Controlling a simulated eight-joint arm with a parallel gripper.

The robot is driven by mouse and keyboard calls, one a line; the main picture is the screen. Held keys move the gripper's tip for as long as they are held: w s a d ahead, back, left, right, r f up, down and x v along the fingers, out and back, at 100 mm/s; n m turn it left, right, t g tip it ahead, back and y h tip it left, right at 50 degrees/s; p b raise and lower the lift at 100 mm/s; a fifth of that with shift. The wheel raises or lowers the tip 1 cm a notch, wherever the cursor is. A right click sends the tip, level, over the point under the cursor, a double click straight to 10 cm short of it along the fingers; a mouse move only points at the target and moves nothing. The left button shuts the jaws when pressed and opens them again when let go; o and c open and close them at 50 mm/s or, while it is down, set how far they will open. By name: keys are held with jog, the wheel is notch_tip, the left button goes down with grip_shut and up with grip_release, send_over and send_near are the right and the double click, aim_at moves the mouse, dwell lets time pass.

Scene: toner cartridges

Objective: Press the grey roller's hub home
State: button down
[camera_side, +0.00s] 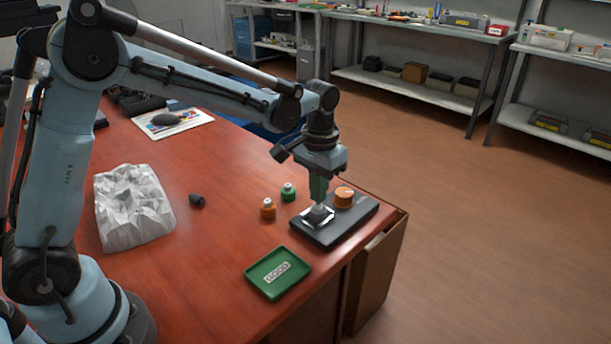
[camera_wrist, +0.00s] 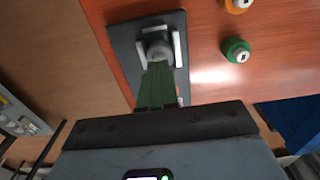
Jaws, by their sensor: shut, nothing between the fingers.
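The grey roller's hub (camera_side: 318,214) stands in a pale bracket on a dark base plate (camera_side: 358,216) near the table's right corner. In the wrist view the round grey hub (camera_wrist: 157,49) sits between light bracket walls on the same dark plate (camera_wrist: 124,38). My gripper (camera_side: 319,202) is shut and empty, its green fingers pointing down directly over the hub. In the wrist view the fingertips (camera_wrist: 158,66) overlap the hub's near edge and hide part of it. I cannot tell whether they touch it, or how deep the hub sits.
Loose orange (camera_side: 268,209) and green (camera_side: 288,193) pieces stand left of the plate. A green tray (camera_side: 259,284) holding a grey strip lies in front. A small dark cylinder (camera_side: 197,200) and crumpled white packing (camera_side: 134,207) lie farther left.

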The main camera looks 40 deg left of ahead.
jog(key=shift+f, duration=0.9)
dwell(0.4)
jog(key=shift+r, duration=3.55)
jog(key=shift+s+a+r, duration=0.1)
jog(key=shift+s+r, duration=0.05)
jog(key=shift+s, duration=0.05)
jog(key=s+a+t, duration=0.2)
jog(key=s+t, duration=0.1)
jog(key=s, duration=0.4)
jog(key=s+a+r+t, duration=0.1)
jog(key=s+t, duration=0.3)
jog(key=s, duration=0.4)
jog(key=shift+a, duration=0.65)
